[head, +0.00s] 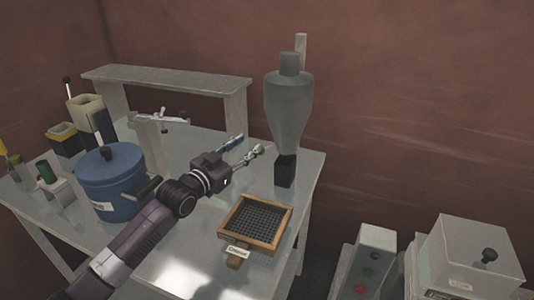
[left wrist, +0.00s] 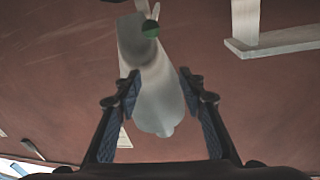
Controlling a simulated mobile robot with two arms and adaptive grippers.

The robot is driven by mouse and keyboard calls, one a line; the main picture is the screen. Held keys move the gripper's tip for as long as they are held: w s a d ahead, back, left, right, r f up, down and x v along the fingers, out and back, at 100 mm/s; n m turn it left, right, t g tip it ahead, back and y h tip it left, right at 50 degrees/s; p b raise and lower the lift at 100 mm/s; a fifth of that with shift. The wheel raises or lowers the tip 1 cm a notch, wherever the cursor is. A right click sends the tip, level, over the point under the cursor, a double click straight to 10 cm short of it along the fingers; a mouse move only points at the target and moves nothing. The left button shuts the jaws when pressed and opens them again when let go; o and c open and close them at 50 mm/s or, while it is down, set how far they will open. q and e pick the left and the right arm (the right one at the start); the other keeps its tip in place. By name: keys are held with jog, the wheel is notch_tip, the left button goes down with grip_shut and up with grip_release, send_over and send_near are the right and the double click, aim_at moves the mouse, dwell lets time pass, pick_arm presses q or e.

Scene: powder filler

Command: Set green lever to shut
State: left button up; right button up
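The grey powder filler (head: 289,105) stands upright near the table's back right corner, on a dark block. In the left wrist view, its pale body (left wrist: 158,105) shows between and beyond my fingers. My right gripper is out of view.
A wooden-framed sieve (head: 224,222) lies on the table in front of the filler. A blue lidded pot (head: 110,188) stands left of my left arm. A grey shelf (head: 165,77) spans the back. Boxes with knobs (head: 467,258) stand at lower right.

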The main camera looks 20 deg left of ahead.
pick_arm(q)
jog(key=b, duration=0.5)
send_near(266, 148)
jog(key=s+r, duration=0.1)
jog(key=r, duration=0.1)
jog(key=x, duration=0.7)
jog(key=shift+w+d+f+p, duration=0.1)
jog(key=shift+w+f+p, duration=0.05)
jog(key=shift+f+p, duration=0.25)
grip_shut()
